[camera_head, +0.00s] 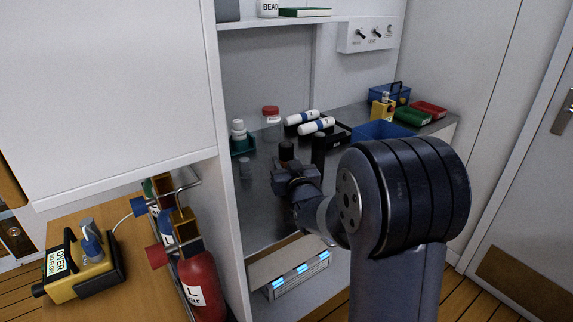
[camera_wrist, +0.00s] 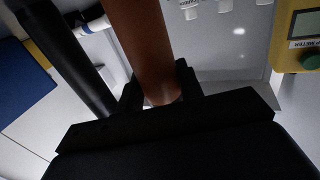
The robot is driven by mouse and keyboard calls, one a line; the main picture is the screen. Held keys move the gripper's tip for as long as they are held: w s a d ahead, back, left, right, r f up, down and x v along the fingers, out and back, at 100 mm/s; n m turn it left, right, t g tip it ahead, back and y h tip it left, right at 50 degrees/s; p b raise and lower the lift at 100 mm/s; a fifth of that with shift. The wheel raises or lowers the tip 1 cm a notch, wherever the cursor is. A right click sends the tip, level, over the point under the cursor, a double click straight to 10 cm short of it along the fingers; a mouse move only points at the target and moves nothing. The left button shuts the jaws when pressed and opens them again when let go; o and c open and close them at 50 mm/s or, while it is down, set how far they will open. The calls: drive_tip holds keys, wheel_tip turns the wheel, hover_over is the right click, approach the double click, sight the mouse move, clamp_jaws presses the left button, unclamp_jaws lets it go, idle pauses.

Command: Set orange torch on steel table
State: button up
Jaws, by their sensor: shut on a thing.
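The orange torch (camera_wrist: 143,45) is an orange-brown cylinder between my gripper's fingers (camera_wrist: 158,92) in the wrist view. My gripper (camera_head: 290,168) is shut on it, over the steel table (camera_head: 262,205) in the head view. There the torch (camera_head: 286,149) shows only as a dark upright cylinder behind the gripper. Its lower part is hidden, so I cannot tell whether it touches the table. A black cylinder (camera_head: 318,147) stands just to its right; it also shows left of the torch in the wrist view (camera_wrist: 62,55).
White bottles (camera_head: 303,118) lie in a black tray behind the torch. A red-capped jar (camera_head: 271,115) and a white bottle (camera_head: 238,132) stand back left. A shelf (camera_head: 270,22) hangs above. The table's front left is clear.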

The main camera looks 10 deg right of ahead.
idle(0.3)
drive_tip(key=o, duration=1.2)
drive_tip(key=s, duration=0.8)
drive_tip(key=s+b, duration=0.1)
drive_tip(key=s, duration=0.3)
drive_tip(key=shift+d, duration=0.35)
